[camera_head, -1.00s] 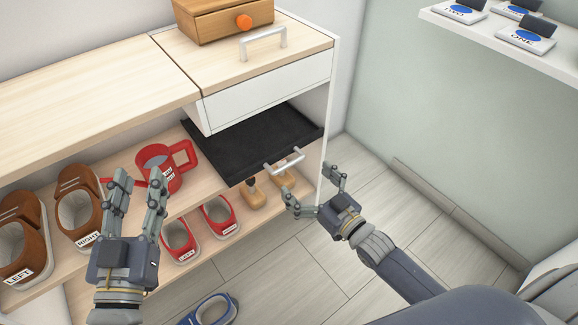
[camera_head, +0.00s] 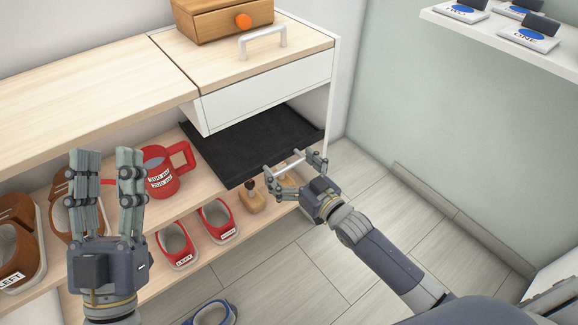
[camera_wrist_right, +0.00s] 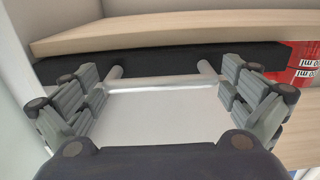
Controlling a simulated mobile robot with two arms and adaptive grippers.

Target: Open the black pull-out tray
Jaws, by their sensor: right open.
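The black pull-out tray (camera_head: 247,142) sits under the white drawer in the cabinet, its front part sticking out a little. Its silver bar handle (camera_head: 287,163) is at the front edge and also shows in the right wrist view (camera_wrist_right: 163,83). My right gripper (camera_head: 296,168) is open, with its fingers at either end of the handle. In the right wrist view the fingers (camera_wrist_right: 160,95) stand apart on both sides of the bar; I cannot tell whether they touch it. My left gripper (camera_head: 109,165) is raised in front of the shelf, fingers apart and empty.
A red mug (camera_head: 163,177) stands on the shelf left of the tray. Red shoes (camera_head: 217,220) and wooden pieces (camera_head: 252,197) sit below. Brown shoes (camera_head: 15,245) are at left, and a blue slipper (camera_head: 214,312) is on the floor. The floor right of the cabinet is clear.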

